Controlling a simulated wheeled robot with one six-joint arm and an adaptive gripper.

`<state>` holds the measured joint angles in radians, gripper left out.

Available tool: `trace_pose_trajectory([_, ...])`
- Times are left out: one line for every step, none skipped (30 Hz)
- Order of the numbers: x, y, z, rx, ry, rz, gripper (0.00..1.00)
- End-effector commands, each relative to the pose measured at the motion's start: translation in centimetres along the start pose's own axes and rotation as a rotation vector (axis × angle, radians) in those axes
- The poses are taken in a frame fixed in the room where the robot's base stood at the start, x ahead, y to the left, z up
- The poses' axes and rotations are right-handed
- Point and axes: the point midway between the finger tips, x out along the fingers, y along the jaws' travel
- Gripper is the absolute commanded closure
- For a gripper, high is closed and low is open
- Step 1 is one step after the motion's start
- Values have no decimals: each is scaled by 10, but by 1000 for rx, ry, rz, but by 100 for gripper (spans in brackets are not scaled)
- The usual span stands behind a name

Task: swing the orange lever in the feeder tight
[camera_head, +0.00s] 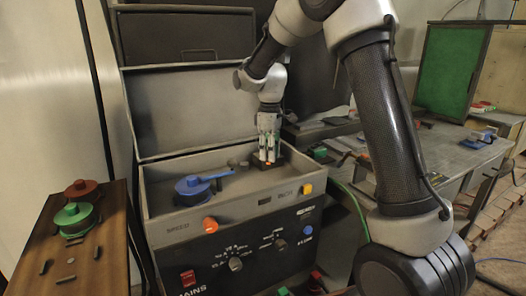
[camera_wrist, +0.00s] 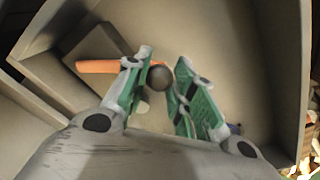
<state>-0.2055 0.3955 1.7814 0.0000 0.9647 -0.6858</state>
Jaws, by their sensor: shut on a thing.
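The feeder is an open grey box (camera_head: 150,190) with its lid raised at the back. My gripper (camera_head: 268,152) reaches down into its right rear part. In the wrist view my gripper (camera_wrist: 163,85) has its green-padded fingers closed about a round grey knob (camera_wrist: 160,77). The orange lever (camera_wrist: 100,66) extends left from the left finger, over a dark block (camera_wrist: 95,45).
A blue reel with an arm (camera_head: 195,188) lies left of my gripper in the box. A red reel (camera_head: 80,187) and a green reel (camera_head: 73,217) stand on a wooden board at left. The box walls stand close around my gripper. A cluttered bench (camera_head: 455,155) is at right.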

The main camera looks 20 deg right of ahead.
Motion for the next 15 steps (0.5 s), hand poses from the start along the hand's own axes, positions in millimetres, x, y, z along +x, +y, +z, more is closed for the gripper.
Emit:
trace_pose_trajectory([-1,2,4,-39,1,1,100])
trace_pose_trajectory([-1,3,6,-67,1,2,100])
trace_pose_trajectory([-1,4,9,-106,1,2,100])
trace_pose_trajectory([-1,5,12,-134,1,2,100])
trace_pose_trajectory([-1,6,14,-162,1,2,100])
trace_pose_trajectory([-1,8,17,-198,1,1,100])
trace_pose_trajectory([-1,8,18,-226,1,1,100])
trace_pose_trajectory([-1,10,20,-253,0,1,100])
trace_pose_trajectory([-1,11,23,-287,0,1,100])
trace_pose_trajectory([-1,12,25,-312,0,1,100])
trace_pose_trajectory([-1,14,27,-336,0,1,100])
trace_pose_trajectory([-1,15,29,-367,0,1,100])
trace_pose_trajectory([-1,16,30,-390,0,1,100])
trace_pose_trajectory([-1,18,32,-412,0,1,100])
trace_pose_trajectory([-1,19,33,-440,0,1,100])
